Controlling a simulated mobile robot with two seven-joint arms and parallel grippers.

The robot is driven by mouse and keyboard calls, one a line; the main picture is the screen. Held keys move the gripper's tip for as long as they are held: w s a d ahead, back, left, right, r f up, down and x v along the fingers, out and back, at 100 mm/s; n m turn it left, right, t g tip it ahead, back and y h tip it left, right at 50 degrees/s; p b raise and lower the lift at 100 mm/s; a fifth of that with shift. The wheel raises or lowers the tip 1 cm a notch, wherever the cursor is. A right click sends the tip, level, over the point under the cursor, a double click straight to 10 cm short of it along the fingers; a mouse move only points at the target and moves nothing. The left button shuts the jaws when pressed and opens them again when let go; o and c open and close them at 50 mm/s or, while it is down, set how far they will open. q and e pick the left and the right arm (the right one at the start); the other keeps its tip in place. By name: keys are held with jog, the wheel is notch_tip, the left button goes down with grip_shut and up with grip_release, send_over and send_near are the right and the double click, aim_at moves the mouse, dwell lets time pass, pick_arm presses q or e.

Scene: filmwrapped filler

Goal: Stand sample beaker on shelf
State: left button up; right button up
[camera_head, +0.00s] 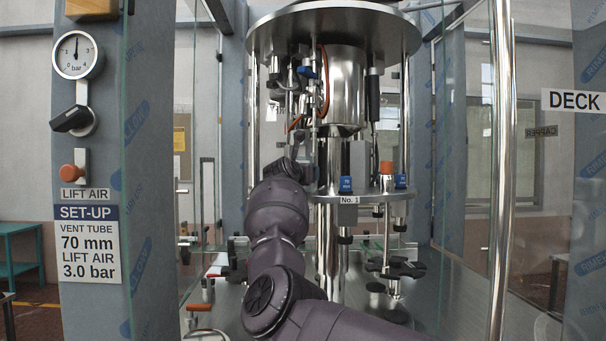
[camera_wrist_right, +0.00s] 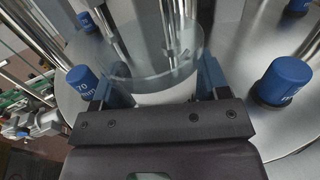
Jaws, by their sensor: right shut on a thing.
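A clear glass sample beaker (camera_wrist_right: 158,66) with pale contents or a pale base low down shows in the right wrist view. My right gripper (camera_wrist_right: 155,88) is shut on it, with one blue finger on each side of the glass. In the head view my right arm reaches up into the machine, and the right gripper (camera_head: 301,150) is small and dark there. I cannot make out the beaker in the head view. My left gripper is not in view. I cannot tell which surface is the shelf.
A round steel plate (camera_wrist_right: 240,128) with several blue caps (camera_wrist_right: 283,82) lies around and below the beaker. In the head view it carries a "No. 1" label (camera_head: 349,200). A filler bowl (camera_head: 343,90) hangs above. Glass panels and a steel post (camera_head: 502,170) flank the machine.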

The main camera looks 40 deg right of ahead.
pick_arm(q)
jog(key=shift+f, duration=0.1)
pick_arm(e)
jog(key=shift+f, duration=0.25)
dwell(0.5)
jog(key=o, duration=1)
jog(key=shift+s+a+b, duration=0.3)
jog(key=shift+a+b, duration=0.15)
jog(key=shift+b, duration=0.05)
pick_arm(q)
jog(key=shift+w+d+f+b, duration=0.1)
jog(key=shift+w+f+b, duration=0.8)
jog(key=shift+b, duration=0.75)
pick_arm(e)
jog(key=v, duration=0.9)
jog(key=shift+s+a, duration=0.2)
jog(key=shift+a, duration=0.1)
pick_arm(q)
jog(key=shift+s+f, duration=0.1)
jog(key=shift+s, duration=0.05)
